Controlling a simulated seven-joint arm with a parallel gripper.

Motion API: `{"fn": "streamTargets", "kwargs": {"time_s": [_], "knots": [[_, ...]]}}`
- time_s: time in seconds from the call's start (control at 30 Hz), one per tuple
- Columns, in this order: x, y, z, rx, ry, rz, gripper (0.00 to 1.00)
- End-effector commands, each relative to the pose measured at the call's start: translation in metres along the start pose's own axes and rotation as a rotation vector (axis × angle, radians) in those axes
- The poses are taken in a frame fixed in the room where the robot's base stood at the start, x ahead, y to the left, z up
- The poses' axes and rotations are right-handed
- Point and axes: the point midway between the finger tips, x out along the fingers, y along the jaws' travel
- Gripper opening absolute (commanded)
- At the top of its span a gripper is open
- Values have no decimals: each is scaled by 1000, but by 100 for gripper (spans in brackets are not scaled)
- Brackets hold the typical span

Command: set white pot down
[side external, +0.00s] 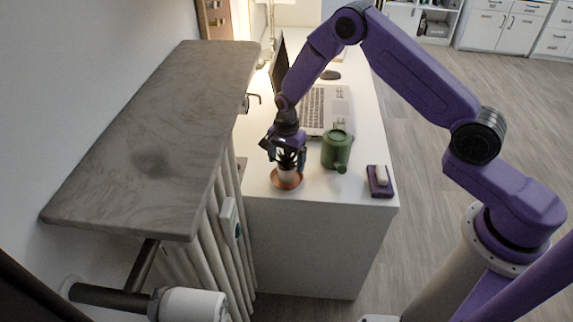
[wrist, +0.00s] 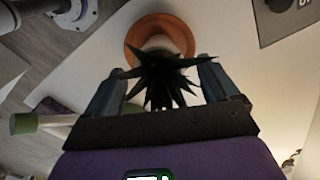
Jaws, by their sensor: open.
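The white pot (side external: 288,175) holds a dark spiky plant (side external: 287,158) and stands on a round terracotta saucer (side external: 275,181) near the front edge of the white desk. In the wrist view the pot (wrist: 160,42) shows beyond the plant's dark leaves (wrist: 158,75), with the orange-brown saucer (wrist: 131,34) around it. My gripper (side external: 286,150) is above and around the plant. In the wrist view the fingers of my gripper (wrist: 158,80) are spread, one on each side of the leaves. The leaves hide part of the pot, and contact with the fingers is not visible.
A green watering can (side external: 337,149) stands close to the right of the plant. A purple tray with a pale item (side external: 380,180) lies at the desk's right front corner. An open laptop (side external: 322,108) is behind. A grey shelf (side external: 150,140) overhangs at left.

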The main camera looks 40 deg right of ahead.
Motion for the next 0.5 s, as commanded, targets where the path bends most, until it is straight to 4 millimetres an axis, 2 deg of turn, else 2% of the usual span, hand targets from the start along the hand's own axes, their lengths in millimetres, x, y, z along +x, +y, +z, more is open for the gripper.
{"fn": "streamTargets", "kwargs": {"time_s": [0.1, 0.3, 0.5], "knots": [[-25, -1, 0, 0, 1, -5, 88], [-61, -1, 0, 0, 1, -4, 88], [-86, -1, 0, 0, 0, -2, 88]]}}
